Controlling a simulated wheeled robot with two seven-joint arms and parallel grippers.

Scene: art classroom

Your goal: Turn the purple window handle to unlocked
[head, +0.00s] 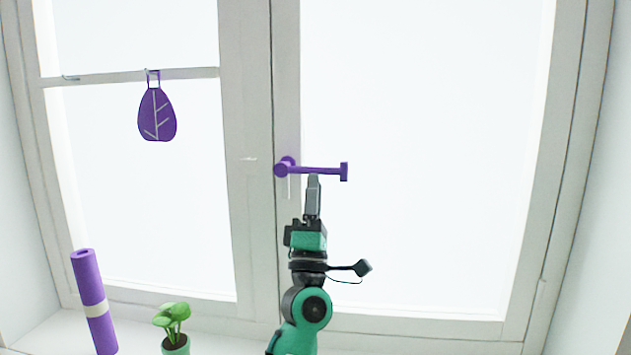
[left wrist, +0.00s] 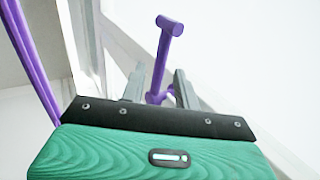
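The purple window handle (head: 318,170) is on the middle frame of the window. Its lever lies nearly level, pointing right from a round base, with a short crosspiece at its end. My left gripper (head: 313,178) points up, its fingertips at the underside of the lever near mid-length. In the left wrist view the handle (left wrist: 163,62) shows between the two fingers of my left gripper (left wrist: 158,82), which stand apart. The fingers look open around the lever's line; whether they touch it I cannot tell. My right gripper is in neither view.
A purple leaf-shaped hanging (head: 157,114) hangs from the left window's crossbar. A purple roll with a pale band (head: 90,290) and a potted plant (head: 174,325) stand on the sill at the lower left. The space right of the handle is clear.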

